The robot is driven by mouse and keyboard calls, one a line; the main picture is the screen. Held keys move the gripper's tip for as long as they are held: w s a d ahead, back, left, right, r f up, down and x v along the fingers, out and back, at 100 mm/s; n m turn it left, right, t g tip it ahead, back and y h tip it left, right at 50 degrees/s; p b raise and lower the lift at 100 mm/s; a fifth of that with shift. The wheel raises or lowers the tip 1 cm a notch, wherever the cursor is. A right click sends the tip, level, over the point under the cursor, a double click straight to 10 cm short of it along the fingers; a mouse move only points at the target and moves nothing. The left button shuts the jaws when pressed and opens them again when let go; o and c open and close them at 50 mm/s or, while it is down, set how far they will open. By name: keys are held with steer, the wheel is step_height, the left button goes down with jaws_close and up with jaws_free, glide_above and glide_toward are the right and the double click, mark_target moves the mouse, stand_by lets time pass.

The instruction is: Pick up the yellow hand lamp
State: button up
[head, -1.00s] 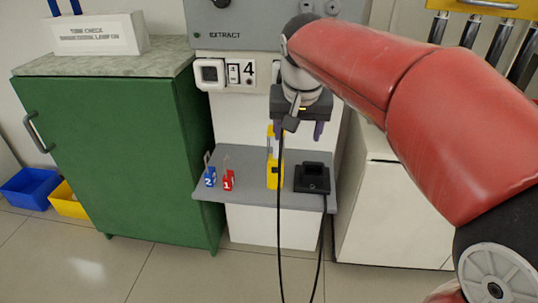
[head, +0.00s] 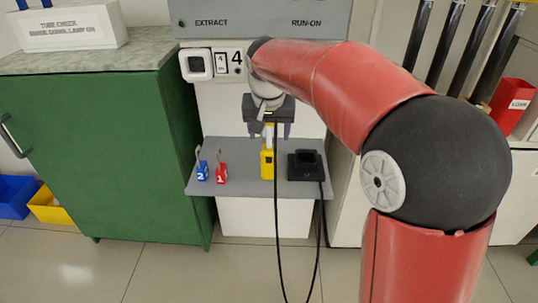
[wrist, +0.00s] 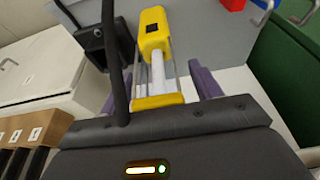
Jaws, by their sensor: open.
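The yellow hand lamp (head: 267,160) stands upright on the grey shelf (head: 235,184), with a pale tube between its yellow ends. In the wrist view the lamp (wrist: 154,35) lies ahead between the two purple fingers, its pale tube and yellow end near my palm. My gripper (head: 269,131) is open, pointing down over the lamp's upper part. In the wrist view my gripper (wrist: 153,85) has a finger on each side of the lamp, apart from it. A black cable hangs in front and hides part of the lamp.
A black dock (head: 304,166) stands just right of the lamp. Blue (head: 202,170) and red (head: 221,173) numbered padlock-like items stand to its left. A green cabinet (head: 95,150) is at left, and an extract panel (head: 262,18) rises behind.

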jaws_close()
stand_by(0.4)
steer(key=shift+r, duration=0.2)
